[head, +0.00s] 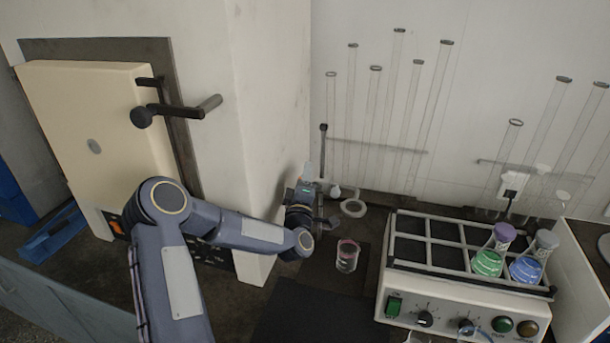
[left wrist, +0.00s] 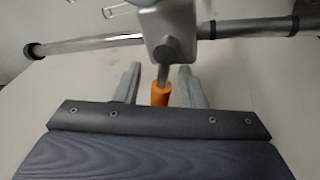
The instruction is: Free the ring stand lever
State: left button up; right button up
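The ring stand lever has an orange grip (left wrist: 160,94) and hangs on a thin shaft from a grey metal clamp block (left wrist: 170,35) in the left wrist view. My left gripper (left wrist: 161,84) is open, with one finger on each side of the orange grip and a visible gap on both sides. In the head view my left gripper (head: 306,184) is beside the dark-capped post (head: 323,142) near the wall, and the lever is hidden there. A pale ring (head: 353,208) shows just to the right. My right gripper is in neither view.
A beaker with a reddish rim (head: 347,256) stands in front of my left gripper. A shaker (head: 450,290) with green (head: 488,262) and blue (head: 527,268) flasks is to the right. A cream-doored oven (head: 95,145) is at left. Glass tubes (head: 405,110) line the wall.

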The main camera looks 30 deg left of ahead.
pick_arm(q)
grip_shut()
dwell(0.4)
jog(key=shift+w+d+r+m+t+h+b, duration=0.1)
jog(key=shift+d+r+m+t+h+b, duration=0.3)
jog(key=shift+m+b, duration=1.05)
jog(key=shift+d+r+m+t+h+b, duration=0.15)
jog(key=shift+m+h+b, duration=0.3)
jog(key=shift+m+b, duration=1)
jog(key=shift+w+d+r+m+t+h+b, duration=0.15)
jog(key=shift+r+m+h+b, duration=0.25)
jog(key=shift+m+b, duration=1)
jog(key=shift+n+b, duration=0.5)
grip_release()
jog(key=shift+s+h, duration=0.1)
jog(key=shift+h, duration=0.15)
